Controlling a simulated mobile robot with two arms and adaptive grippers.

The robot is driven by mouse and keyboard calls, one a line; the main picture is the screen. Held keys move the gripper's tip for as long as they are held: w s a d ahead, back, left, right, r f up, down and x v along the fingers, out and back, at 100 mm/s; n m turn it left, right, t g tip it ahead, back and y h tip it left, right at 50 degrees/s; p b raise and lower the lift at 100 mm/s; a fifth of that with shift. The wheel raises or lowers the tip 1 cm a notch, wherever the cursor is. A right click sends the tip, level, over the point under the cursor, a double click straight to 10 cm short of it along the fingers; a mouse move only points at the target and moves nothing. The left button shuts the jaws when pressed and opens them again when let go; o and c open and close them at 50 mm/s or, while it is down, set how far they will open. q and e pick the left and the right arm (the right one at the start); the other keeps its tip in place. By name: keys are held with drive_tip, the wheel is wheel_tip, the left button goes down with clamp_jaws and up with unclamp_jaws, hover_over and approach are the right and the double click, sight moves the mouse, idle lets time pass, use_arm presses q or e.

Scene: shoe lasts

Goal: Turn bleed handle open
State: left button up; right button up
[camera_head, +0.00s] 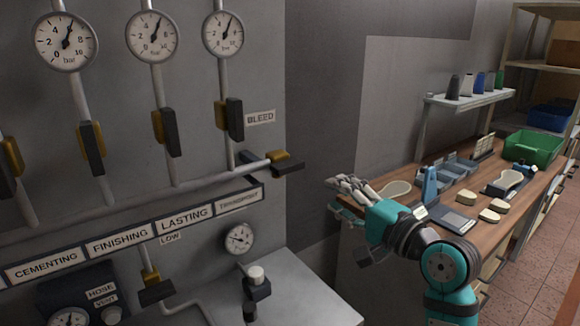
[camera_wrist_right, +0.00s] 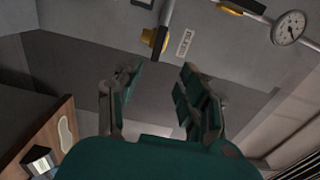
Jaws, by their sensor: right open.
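The bleed valve's dark handle (camera_head: 288,168) is at the right end of the horizontal pipe, with a yellow part behind it. The BLEED label (camera_head: 260,118) is on the wall above it. In the right wrist view the handle (camera_wrist_right: 160,41) and its label (camera_wrist_right: 184,43) are beyond the fingers, near the top. The handle appears to lie roughly along the pipe. My right gripper (camera_head: 345,190) is open and empty, to the right of and below the handle, apart from it. Its spread fingers also show in the right wrist view (camera_wrist_right: 160,80). My left gripper is out of view.
Several dark valve handles and gauges (camera_head: 223,34) line the panel left of the bleed valve. A small gauge (camera_head: 239,239) and a grey ledge (camera_head: 300,296) are below. A wooden bench (camera_head: 461,208) with trays and shoe lasts stands behind my right arm.

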sight(293, 170)
drive_tip(key=p+x, duration=0.3)
drive_tip(key=x, duration=1.2)
drive_tip(key=shift+f, duration=0.1)
drive_tip(key=shift+w+a, duration=0.35)
drive_tip(key=shift+w, duration=0.15)
drive_tip(key=shift+f, duration=0.1)
clamp_jaws()
